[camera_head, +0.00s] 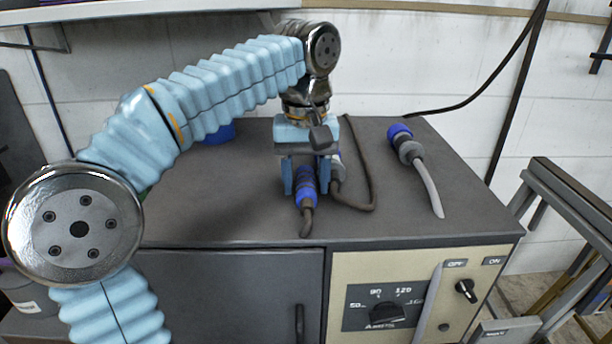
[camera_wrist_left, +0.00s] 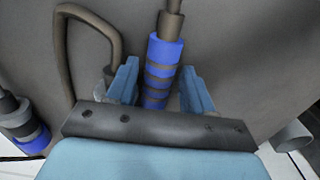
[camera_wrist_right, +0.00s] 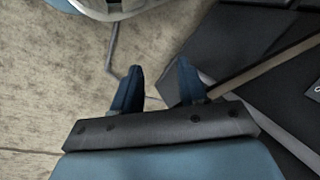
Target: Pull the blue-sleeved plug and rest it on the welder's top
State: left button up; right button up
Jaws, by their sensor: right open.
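A blue-sleeved plug with dark bands (camera_head: 306,186) is on the welder's top (camera_head: 245,205), its dark cable end toward the front edge. In the left wrist view the plug (camera_wrist_left: 160,72) lies between my left gripper's fingers (camera_wrist_left: 160,88). My left gripper (camera_head: 306,178) points down with a finger on each side of the plug, and narrow gaps show, so it looks open. The plug's far end is hidden by the gripper. My right gripper (camera_wrist_right: 160,86) is open and empty above the floor, out of the head view.
A second blue-and-grey connector (camera_head: 402,140) with a pale grey cable lies to the right on the top. A dark cable loop (camera_head: 372,180) lies beside my left gripper. A blue round object (camera_head: 220,133) is partly behind my arm. The front panel (camera_head: 410,300) has knobs.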

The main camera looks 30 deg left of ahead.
pick_arm(q)
jog(key=shift+o, duration=0.5)
